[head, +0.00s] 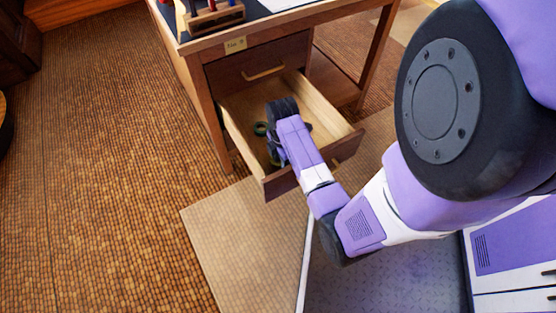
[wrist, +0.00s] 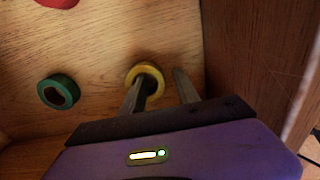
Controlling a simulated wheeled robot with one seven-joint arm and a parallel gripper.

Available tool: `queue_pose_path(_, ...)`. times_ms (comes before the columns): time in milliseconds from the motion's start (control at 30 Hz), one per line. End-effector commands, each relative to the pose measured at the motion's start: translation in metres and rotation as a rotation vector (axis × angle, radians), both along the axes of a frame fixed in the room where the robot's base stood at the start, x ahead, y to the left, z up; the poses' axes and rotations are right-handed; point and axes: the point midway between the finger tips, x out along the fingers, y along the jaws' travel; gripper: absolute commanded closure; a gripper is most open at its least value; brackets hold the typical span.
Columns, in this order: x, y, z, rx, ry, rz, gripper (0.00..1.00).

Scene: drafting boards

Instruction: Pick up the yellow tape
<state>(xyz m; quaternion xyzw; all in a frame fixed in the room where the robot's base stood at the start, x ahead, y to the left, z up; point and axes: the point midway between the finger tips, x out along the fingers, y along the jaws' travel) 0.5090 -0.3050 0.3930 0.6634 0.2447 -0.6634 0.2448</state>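The yellow tape (wrist: 155,71) is a ring in the open wooden drawer (head: 236,153), near the drawer's side wall in the wrist view. My gripper (wrist: 163,78) is open just over it. The left finger overlaps the ring's hole and the right finger is to the right of the ring, so the ring's right side shows between them. I cannot tell whether either finger touches the tape.
A green tape ring (wrist: 58,91) lies to the left in the drawer, and a red object (wrist: 57,2) is cut off at the top edge. The drawer wall (wrist: 230,50) is close on the right. A desk (head: 190,80) with a closed upper drawer (head: 250,62) stands above.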

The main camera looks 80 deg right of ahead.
Motion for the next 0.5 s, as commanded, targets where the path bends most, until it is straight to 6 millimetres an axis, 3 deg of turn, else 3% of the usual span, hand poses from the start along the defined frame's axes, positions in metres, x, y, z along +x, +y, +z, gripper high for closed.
queue_pose_path(33,0.0000,0.0001,0.0001,0.000,0.000,0.000,0.72)
queue_pose_path(167,-0.0001,0.0001,0.0001,0.000,0.000,0.000,0.98)
queue_pose_path(200,-0.0001,0.0001,0.0002,0.000,0.000,0.000,1.00)
queue_pose_path(500,0.0000,0.0000,0.0003,0.000,0.000,0.000,1.00)
